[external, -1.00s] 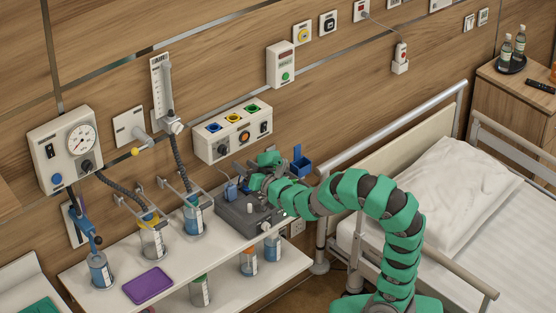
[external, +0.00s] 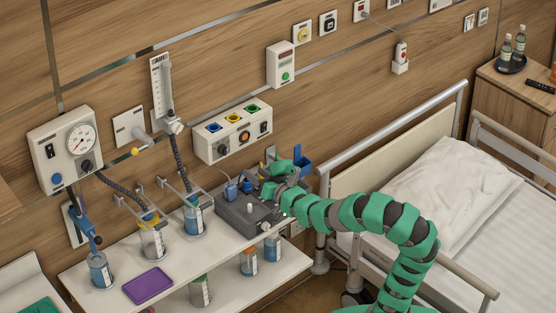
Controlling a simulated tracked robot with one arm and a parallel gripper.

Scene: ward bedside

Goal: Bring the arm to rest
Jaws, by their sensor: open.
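My arm, green and dark grey, rises from the lower right and arches left over the bed's side to the white shelf (external: 204,263). My gripper (external: 268,190) is small in the external view, above the back part of the grey box-shaped device (external: 233,217) on the shelf's right end. It is open, and I see nothing held in it. Whether its fingertips touch the device cannot be made out.
A blue holder (external: 302,163) stands just right of my gripper. The bed rail (external: 395,137) runs close to my arm. Bottles, including one with a blue band (external: 194,217), and a purple tray (external: 147,285) stand on the shelf. The wall panel (external: 232,133) is behind.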

